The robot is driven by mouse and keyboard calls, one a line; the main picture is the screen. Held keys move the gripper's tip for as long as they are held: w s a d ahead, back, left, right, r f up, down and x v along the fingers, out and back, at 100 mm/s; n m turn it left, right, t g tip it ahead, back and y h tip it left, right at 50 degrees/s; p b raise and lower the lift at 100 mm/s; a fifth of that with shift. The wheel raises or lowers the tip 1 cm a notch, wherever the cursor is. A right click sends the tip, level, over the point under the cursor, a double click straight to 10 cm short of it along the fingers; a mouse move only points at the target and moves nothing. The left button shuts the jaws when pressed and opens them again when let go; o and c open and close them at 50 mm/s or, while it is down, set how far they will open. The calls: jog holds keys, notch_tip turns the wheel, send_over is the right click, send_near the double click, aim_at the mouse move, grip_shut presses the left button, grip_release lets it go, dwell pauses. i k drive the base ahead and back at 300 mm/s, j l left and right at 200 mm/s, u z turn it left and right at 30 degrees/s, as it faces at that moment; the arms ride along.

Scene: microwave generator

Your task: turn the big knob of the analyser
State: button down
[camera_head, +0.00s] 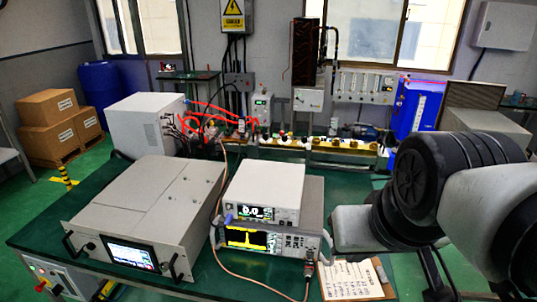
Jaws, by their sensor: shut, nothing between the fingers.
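The analyser (263,240) is the lower of two stacked instruments on the green-topped bench. Its lit screen (246,238) shows a yellow trace, with small buttons to the right. A round knob (309,242) seems to sit near the right end of its front panel, but it is too small to make out its marking or angle. My arm comes in from the right, and its pale grey link ends close to the right of the analyser. I see no gripper fingers, so I cannot tell where they are relative to the knob.
A white instrument (264,192) sits on the analyser. A wide grey rack unit (145,215) stands to the left. A cable (225,262) loops in front of the analyser to its right side. A clipboard with paper (352,279) lies at front right. Pipework (315,147) runs behind.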

aim_at(310, 243)
jog(key=j+u, duration=0.1)
jog(key=u, duration=0.2)
jog(key=j+u, duration=0.1)
jog(key=u, duration=0.15)
jog(key=l+u, duration=0.1)
jog(key=u, duration=0.35)
jog(key=k+l+u, duration=0.1)
jog(key=u, duration=0.35)
jog(key=k+u, duration=0.15)
jog(key=u, duration=0.3)
jog(key=k, duration=0.2)
